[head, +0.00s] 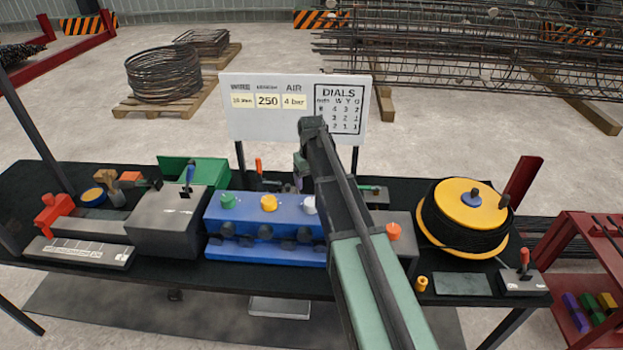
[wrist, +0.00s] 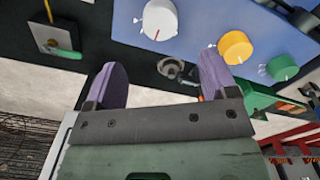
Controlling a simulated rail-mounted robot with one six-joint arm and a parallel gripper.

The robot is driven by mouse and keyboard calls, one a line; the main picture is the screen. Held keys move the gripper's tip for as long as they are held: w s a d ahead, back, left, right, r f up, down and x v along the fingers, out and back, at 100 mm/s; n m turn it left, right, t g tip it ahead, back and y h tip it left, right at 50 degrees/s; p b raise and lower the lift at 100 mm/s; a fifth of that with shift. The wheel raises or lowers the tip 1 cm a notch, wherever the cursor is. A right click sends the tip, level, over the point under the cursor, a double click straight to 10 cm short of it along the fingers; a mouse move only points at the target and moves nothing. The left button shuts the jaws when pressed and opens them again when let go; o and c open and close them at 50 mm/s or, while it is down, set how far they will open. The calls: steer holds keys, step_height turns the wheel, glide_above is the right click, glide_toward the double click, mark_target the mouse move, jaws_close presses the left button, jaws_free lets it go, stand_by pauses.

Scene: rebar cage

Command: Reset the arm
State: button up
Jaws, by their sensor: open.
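My arm reaches up from the bottom of the head view and over the bench, and its forearm hides much of my gripper there. In the wrist view my gripper (wrist: 163,75) has two purple fingers spread apart with nothing between them. Beyond the fingers is the blue dial box (head: 265,246) with a green knob (head: 227,200), a yellow knob (head: 268,202) and a white knob (head: 308,204). In the wrist view the white knob (wrist: 160,19), yellow knob (wrist: 235,47) and green knob (wrist: 282,68) appear in reversed order. The fingers appear apart from the knobs.
A white sign board (head: 296,108) stands behind the bench. A grey box (head: 170,222) is left of the dial box. A yellow wire spool (head: 470,203) and a small red-lever box (head: 523,280) are at right. A red rack (head: 590,250) stands beyond the bench's right end.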

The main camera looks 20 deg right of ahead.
steer(key=shift+r, duration=0.25)
steer(key=s+a+f+b, duration=0.4)
steer(key=s+a, duration=0.3)
steer(key=s, duration=0.4)
steer(key=s+a+f+b, duration=0.5)
steer(key=s+a, duration=0.2)
steer(key=s, duration=0.5)
steer(key=shift+s+a+m, duration=0.15)
steer(key=shift+s+m, duration=0.05)
steer(key=shift+m, duration=0.1)
